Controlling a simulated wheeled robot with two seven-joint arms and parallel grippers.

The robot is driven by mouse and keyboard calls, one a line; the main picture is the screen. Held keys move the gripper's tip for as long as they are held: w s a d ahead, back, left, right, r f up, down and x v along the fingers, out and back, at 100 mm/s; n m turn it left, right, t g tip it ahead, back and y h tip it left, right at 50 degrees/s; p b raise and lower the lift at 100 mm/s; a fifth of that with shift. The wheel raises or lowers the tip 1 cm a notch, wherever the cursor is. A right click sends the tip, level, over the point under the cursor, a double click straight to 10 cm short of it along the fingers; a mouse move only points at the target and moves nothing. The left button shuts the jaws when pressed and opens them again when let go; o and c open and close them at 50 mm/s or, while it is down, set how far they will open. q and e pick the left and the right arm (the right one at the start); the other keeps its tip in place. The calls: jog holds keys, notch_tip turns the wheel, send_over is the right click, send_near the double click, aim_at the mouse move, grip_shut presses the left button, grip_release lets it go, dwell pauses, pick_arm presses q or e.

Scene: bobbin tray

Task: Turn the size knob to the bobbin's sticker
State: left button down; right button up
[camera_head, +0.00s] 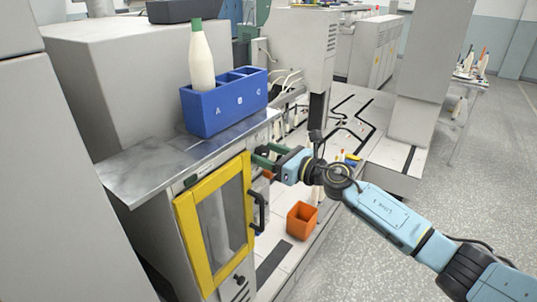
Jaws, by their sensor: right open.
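A tall white bobbin (201,62) with a green tip stands upright in the left compartment, marked A, of a blue tray (213,118). The compartments marked B and C look empty. I cannot make out a sticker on the bobbin. My right gripper (262,155) is open, with its green fingers at the upper right edge of the yellow-framed door, below the metal top. It is apart from the bobbin. My left gripper is out of view.
The tray sits on a metal top (150,172) above the yellow-framed door (186,225), which has a black handle (259,212). An orange bin (301,221) stands lower right. Grey machine housings crowd the left; open floor (350,265) lies at right.

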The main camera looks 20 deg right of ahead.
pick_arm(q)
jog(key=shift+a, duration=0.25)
